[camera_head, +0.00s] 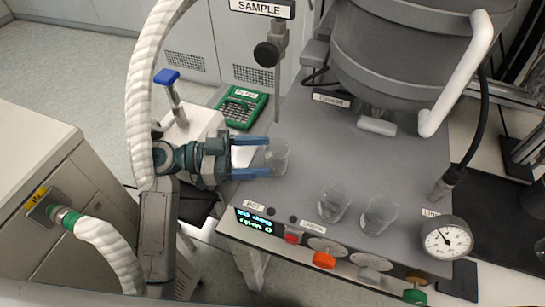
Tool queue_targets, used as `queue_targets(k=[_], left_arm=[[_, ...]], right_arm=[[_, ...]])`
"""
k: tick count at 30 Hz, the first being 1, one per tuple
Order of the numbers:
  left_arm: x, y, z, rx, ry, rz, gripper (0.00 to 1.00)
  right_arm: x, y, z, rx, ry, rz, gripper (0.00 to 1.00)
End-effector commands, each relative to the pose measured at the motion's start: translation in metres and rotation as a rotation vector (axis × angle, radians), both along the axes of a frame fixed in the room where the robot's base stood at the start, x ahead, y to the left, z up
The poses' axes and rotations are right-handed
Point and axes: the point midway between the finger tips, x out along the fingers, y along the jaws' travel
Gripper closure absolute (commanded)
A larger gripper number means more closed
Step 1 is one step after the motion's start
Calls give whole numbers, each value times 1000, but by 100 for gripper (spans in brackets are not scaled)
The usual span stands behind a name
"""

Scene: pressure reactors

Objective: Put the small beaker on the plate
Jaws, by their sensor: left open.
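My left gripper (267,156) reaches in from the left over the grey deck, its two blue fingers apart and pointing right. A clear glass beaker (278,156) stands at the fingertips, partly between them; I cannot tell whether they touch it. Two more clear beakers, one in the middle (334,204) and one further right (379,215), stand near the front of the grey deck. I cannot tell for certain which beaker is the small one. The grey deck (300,160) has a HOT label at its front left; no separate plate stands out clearly. My right gripper is not in view.
A large grey reactor vessel (410,60) with a white handle (462,75) hangs over the back right. A rod (277,85) under the SAMPLE sign stands behind the gripper. A pressure gauge (447,239) and coloured knobs (324,260) line the front edge.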

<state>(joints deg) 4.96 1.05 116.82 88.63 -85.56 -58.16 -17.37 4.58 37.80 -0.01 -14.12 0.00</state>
Motion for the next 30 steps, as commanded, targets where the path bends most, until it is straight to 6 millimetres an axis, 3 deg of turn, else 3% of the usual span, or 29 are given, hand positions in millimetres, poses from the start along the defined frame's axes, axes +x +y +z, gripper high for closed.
queue_targets(k=[7,25,30], left_arm=[[-1,15,0,0,1,-1,37],[-1,16,1,-1,1,-1,37],[-1,16,25,-1,0,-1,37]], right_arm=[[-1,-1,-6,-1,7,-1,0],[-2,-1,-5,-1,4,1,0],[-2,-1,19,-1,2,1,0]])
